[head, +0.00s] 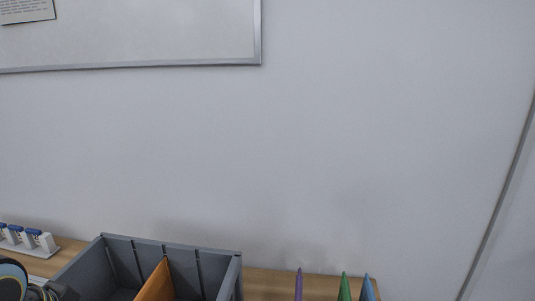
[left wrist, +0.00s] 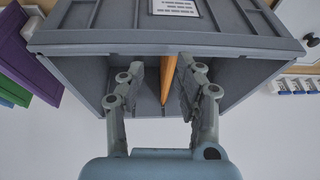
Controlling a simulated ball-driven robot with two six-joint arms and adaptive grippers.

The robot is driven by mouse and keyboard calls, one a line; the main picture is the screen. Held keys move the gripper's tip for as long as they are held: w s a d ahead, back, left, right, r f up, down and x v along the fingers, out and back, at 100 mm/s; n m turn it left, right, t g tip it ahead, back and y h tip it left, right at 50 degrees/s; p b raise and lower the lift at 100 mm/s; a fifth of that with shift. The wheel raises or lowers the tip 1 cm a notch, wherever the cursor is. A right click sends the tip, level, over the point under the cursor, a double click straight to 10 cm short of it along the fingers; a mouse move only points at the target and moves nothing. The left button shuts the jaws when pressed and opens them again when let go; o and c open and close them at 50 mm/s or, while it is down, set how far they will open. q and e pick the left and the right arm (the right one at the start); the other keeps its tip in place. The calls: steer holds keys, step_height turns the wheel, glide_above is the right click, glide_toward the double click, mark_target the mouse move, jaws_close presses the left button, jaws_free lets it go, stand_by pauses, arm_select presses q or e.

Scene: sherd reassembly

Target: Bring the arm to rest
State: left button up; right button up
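My left gripper (left wrist: 155,88) shows in the left wrist view. Its two grey fingers stand well apart with nothing held between them. Beyond the fingers is a grey bin (left wrist: 110,52) with an orange divider (left wrist: 167,74); the divider appears between the fingertips. I cannot tell whether the fingers touch the bin. In the head view the same grey bin (head: 205,253) stands at the bottom, with the orange divider (head: 157,284) inside it. No sherds are visible.
A white rack with blue-capped items (head: 28,240) stands left of the bin. Purple (head: 298,285), green (head: 344,288) and blue (head: 367,288) upright panels stand to its right on the wooden surface (head: 262,283). A whiteboard (head: 150,35) hangs on the wall behind.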

arm_select(q)
steer(key=s+d+r, duration=0.1)
steer(key=s+r, duration=0.2)
steer(key=s, duration=0.8)
step_height(320, 180, down, 34)
steer(key=s+a+r+g+b, duration=0.1)
steer(key=s+a+g+b, duration=0.1)
steer(key=b, duration=0.6)
steer(key=s+f+b, duration=0.3)
steer(key=s+f, duration=0.6)
steer(key=f, duration=0.3)
steer(key=s+a+f+g+b, duration=0.1)
steer(key=s+f+b, duration=0.2)
steer(key=s+f, duration=0.6)
step_height(320, 180, down, 4)
steer(key=shift+s+a+r+b, duration=0.2)
steer(key=shift+s+r+b, duration=0.1)
steer(key=shift+b, duration=0.1)
arm_select(e)
step_height(320, 180, down, 15)
steer(key=s, duration=0.1)
steer(key=shift+d, duration=0.1)
steer(key=shift+c, duration=0.2)
